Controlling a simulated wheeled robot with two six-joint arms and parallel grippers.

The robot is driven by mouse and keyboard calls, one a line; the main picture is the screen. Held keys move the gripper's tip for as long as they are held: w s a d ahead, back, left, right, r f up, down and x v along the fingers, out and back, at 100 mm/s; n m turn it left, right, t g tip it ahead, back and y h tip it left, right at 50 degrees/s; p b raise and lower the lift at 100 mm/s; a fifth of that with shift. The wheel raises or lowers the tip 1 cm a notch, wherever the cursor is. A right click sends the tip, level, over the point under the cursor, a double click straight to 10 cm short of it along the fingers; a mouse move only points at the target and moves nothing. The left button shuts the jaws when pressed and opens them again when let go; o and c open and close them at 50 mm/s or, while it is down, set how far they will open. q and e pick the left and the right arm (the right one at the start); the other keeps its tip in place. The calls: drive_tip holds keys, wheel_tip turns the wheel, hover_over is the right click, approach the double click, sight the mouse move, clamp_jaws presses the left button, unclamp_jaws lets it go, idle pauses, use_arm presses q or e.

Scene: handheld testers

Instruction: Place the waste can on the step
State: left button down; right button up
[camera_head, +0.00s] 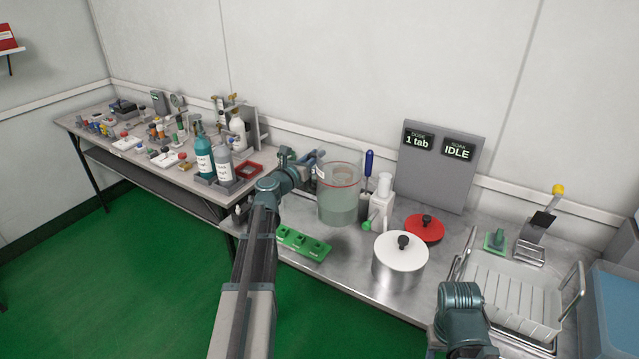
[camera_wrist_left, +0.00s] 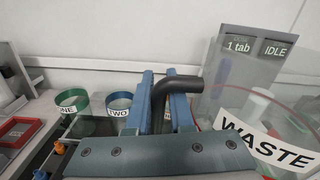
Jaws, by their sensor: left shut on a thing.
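The waste can (camera_head: 338,205) is a clear cylinder with a red line near its rim, upright at the back of the metal bench. In the left wrist view its WASTE label (camera_wrist_left: 268,147) shows at the right. My left gripper (camera_head: 314,160) is at the can's left side. Its blue fingers (camera_wrist_left: 166,105) are shut on the can's black bent handle (camera_wrist_left: 178,88). I cannot tell whether the can's base touches the bench. I cannot make out which surface is the step. Part of my right arm shows at the lower right; its fingers are not visible.
A green block (camera_head: 303,243) lies in front of the can. A white bottle (camera_head: 382,205), a blue-handled tool (camera_head: 369,165), a steel pot (camera_head: 400,265) and a red lid (camera_head: 425,228) stand to its right. A white rack (camera_head: 515,300) is farther right. A crowded table (camera_head: 90,120) stands left.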

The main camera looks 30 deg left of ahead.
sight(311, 179)
use_arm(q)
wheel_tip(311, 179, down, 7)
drive_tip(key=b, duration=0.6)
idle(0.3)
drive_tip(key=shift+f, duration=0.15)
drive_tip(key=c, duration=0.8)
unclamp_jaws()
